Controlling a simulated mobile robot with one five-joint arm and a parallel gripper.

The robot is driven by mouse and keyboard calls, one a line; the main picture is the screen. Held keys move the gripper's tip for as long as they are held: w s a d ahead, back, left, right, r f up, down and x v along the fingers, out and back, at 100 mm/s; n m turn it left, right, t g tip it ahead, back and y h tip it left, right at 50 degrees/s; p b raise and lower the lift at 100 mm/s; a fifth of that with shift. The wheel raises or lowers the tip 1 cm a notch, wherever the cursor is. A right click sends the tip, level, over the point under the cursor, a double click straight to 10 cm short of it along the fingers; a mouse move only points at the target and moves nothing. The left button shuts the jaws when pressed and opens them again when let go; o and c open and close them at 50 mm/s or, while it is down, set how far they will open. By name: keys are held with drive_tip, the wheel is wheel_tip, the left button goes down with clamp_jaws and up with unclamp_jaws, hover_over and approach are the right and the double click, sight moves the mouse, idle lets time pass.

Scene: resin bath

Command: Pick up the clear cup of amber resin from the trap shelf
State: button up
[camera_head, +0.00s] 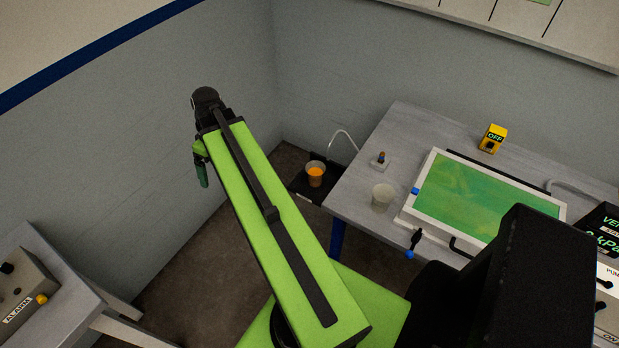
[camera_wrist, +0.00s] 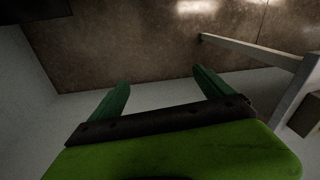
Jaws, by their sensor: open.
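The clear cup of amber resin (camera_head: 315,174) stands upright on the dark trap shelf (camera_head: 307,192), low beside the left end of the grey table, in the head view. A thin pale tube arches near it. My gripper (camera_head: 203,172) hangs at the far end of my green arm, to the left of the cup and apart from it. In the wrist view its two green fingers (camera_wrist: 160,88) are spread with nothing between them. The cup does not show clearly in the wrist view.
The grey table (camera_head: 400,125) holds a second, pale cup (camera_head: 382,198), a small fitting (camera_head: 380,160), a framed green panel (camera_head: 480,200) and a yellow OFF box (camera_head: 492,139). An ALARM box (camera_head: 30,290) sits on a bench at lower left. Floor between is clear.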

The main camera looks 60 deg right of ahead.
drive_tip(key=s+d+f+n+t+b, duration=0.1)
drive_tip(key=s+d+f+t+b, duration=0.1)
drive_tip(key=s+d, duration=1.15)
drive_tip(key=s+d+f+n+t+b, duration=0.1)
drive_tip(key=s+d+f+n+b, duration=0.15)
drive_tip(key=s+d, duration=1.1)
drive_tip(key=b, duration=1.2)
approach(317, 167)
drive_tip(key=shift+m, duration=0.45)
drive_tip(key=a+f, duration=0.2)
drive_tip(key=f, duration=0.1)
drive_tip(key=w+a+f, duration=0.1)
drive_tip(key=a+f, duration=0.1)
drive_tip(key=shift+w+f, duration=0.1)
drive_tip(key=shift+f, duration=0.15)
drive_tip(key=shift+w+a+r+p, duration=0.1)
drive_tip(key=shift+p, duration=0.2)
drive_tip(key=b+x, duration=0.5)
drive_tip(key=shift+w, duration=0.1)
drive_tip(key=c, duration=1.4)
